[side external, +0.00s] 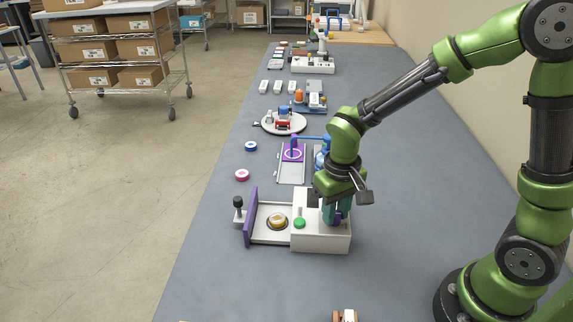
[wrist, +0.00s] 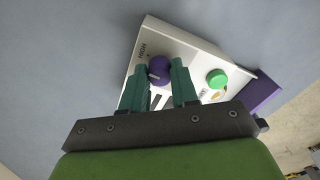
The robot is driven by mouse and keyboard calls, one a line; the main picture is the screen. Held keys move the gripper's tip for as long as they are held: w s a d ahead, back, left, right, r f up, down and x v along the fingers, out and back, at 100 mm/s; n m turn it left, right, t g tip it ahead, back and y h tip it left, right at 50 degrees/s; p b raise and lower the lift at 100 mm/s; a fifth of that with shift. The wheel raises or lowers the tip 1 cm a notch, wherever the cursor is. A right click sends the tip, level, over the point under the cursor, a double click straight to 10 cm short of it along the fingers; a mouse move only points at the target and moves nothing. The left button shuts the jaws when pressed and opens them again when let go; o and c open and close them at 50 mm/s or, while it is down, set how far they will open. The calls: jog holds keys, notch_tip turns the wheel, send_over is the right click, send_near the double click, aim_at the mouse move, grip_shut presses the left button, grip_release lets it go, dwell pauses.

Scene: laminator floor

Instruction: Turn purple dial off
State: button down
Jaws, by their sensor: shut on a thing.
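The purple dial (wrist: 159,69) sits on the white machine (wrist: 187,43), beside a printed label that reads HIGH. In the wrist view the teal fingers of my gripper (wrist: 160,82) are around the dial, one on each side, shut on it. A pale pointer mark shows on the dial's face. In the side view my gripper (side external: 335,214) points down at the right part of the white machine (side external: 318,242). There the dial is mostly hidden by the fingers. A green button (side external: 299,222) is on the same machine, left of my gripper.
The machine has a purple upright plate (side external: 250,217) and a black-knobbed lever (side external: 239,204) at its left. Behind it stand a purple-and-grey device (side external: 292,160), blue and pink rolls (side external: 242,175) and a round white turntable (side external: 268,126). The grey table (side external: 240,285) is mostly clear in front.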

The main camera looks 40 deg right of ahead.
jog(key=n, duration=0.4)
jog(key=shift+n, duration=0.3)
jog(key=n, duration=1)
jog(key=shift+n, duration=0.4)
jog(key=n, duration=0.4)
jog(key=shift+n, duration=0.4)
jog(key=c, duration=0.9)
grip_release()
jog(key=shift+o, duration=0.2)
jog(key=shift+r, duration=0.1)
